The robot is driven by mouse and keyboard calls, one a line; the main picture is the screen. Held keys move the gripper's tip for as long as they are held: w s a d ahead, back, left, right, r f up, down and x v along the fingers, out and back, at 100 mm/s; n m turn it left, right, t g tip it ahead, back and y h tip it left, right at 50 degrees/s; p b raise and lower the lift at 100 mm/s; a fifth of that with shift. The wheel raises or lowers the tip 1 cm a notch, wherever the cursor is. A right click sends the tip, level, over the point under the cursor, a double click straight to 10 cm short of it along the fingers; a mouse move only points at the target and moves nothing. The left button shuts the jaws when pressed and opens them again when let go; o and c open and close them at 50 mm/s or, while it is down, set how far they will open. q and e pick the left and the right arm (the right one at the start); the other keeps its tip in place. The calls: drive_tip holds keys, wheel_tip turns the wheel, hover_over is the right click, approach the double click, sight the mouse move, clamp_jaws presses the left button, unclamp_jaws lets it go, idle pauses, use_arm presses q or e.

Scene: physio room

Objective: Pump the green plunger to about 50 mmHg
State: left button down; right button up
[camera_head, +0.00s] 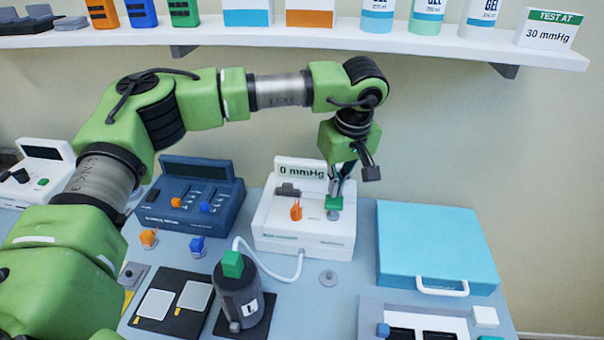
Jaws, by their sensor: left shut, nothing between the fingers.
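The green plunger (232,264) tops a dark upright pump cylinder (238,300) at the front centre. A pale hose joins the pump to a white device (290,238) behind it. The device's display (301,170) reads 0 mmHg. On the device are an orange knob (296,211) and a green knob (334,202). My left gripper (336,190) points down with its fingertips just above the green knob, shut and empty; I cannot tell whether they touch it. It is to the right of and behind the plunger. My right gripper is not in view.
A blue device (196,196) stands left of the white one. A light-blue case (437,245) lies at the right, and a tray (370,318) in front of it. Two pads lie left of the pump. A shelf (250,34) above holds a card (548,29) reading "TEST AT 30 mmHg".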

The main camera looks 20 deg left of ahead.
sight(335, 201)
use_arm(q)
drive_tip(key=shift+f, duration=0.15)
drive_tip(key=shift+f+b, duration=1.7)
drive_tip(key=shift+f, duration=0.65)
drive_tip(key=shift+r+p, duration=1.45)
drive_tip(key=shift+r, duration=1)
drive_tip(key=shift+f, duration=0.2)
drive_tip(key=shift+f+b, duration=1.8)
drive_tip(key=shift+f, duration=0.55)
drive_tip(key=shift+r+p, duration=1.55)
drive_tip(key=shift+r, duration=1)
